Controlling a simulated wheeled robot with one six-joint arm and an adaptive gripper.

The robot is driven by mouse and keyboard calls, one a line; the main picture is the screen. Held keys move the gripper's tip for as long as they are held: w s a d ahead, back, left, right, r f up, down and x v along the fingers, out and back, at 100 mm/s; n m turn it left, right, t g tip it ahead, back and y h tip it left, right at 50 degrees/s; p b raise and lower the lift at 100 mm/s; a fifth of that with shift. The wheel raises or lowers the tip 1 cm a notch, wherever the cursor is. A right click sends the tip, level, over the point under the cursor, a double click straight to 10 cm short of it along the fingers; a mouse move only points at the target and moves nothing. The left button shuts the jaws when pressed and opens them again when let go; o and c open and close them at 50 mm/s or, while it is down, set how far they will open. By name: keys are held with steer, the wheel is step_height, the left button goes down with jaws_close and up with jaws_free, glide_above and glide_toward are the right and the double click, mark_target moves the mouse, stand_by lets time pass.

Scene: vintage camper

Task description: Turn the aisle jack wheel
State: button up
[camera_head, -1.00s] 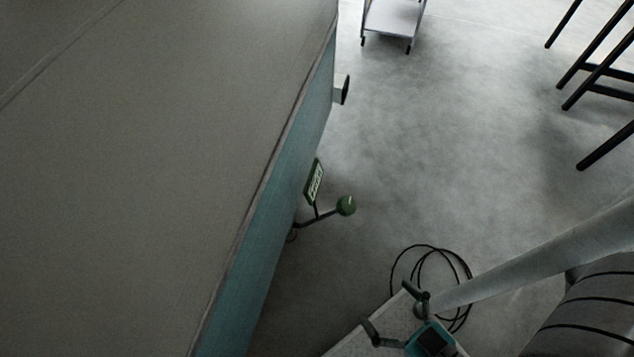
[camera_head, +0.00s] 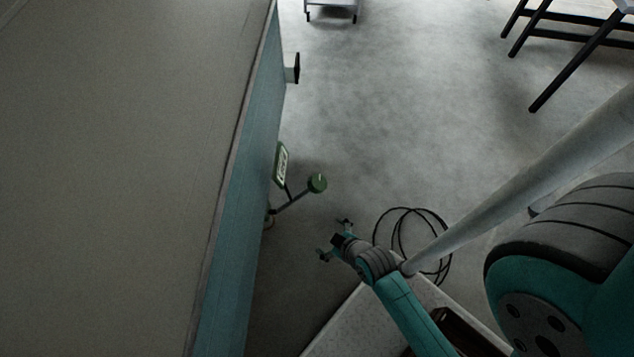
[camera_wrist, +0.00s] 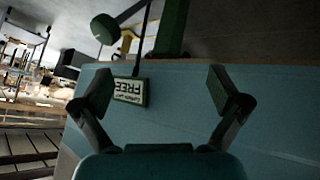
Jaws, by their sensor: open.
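A small round green part (camera_head: 317,183) sits on a thin dark arm beside the teal side panel (camera_head: 238,190). I take it to be part of the aisle jack wheel. A green-edged label (camera_head: 282,163) stands beside it. In the wrist view the round green part (camera_wrist: 106,29) is at the upper left, and the label (camera_wrist: 130,91) reads "FREE" upside down. A thicker green post (camera_wrist: 172,28) is at the top. My gripper (camera_head: 334,239) is open and empty, below and slightly right of the green part in the head view, apart from it.
Coiled black cable (camera_head: 412,222) lies on the grey floor right of my gripper. A dark block (camera_head: 293,68) juts from the panel farther back. A dark-legged table or stool (camera_head: 560,72) stands at upper right, a cart (camera_head: 332,12) at the top. The middle floor is clear.

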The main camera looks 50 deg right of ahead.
steer(key=w+d+f+g, duration=0.1)
steer(key=w+d+f, duration=0.2)
steer(key=w, duration=0.1)
steer(key=n+g+y, duration=0.4)
steer(key=n, duration=0.1)
glide_toward(318, 181)
steer(key=x, duration=1.1)
steer(key=shift+f, duration=0.2)
steer(key=c, duration=1.1)
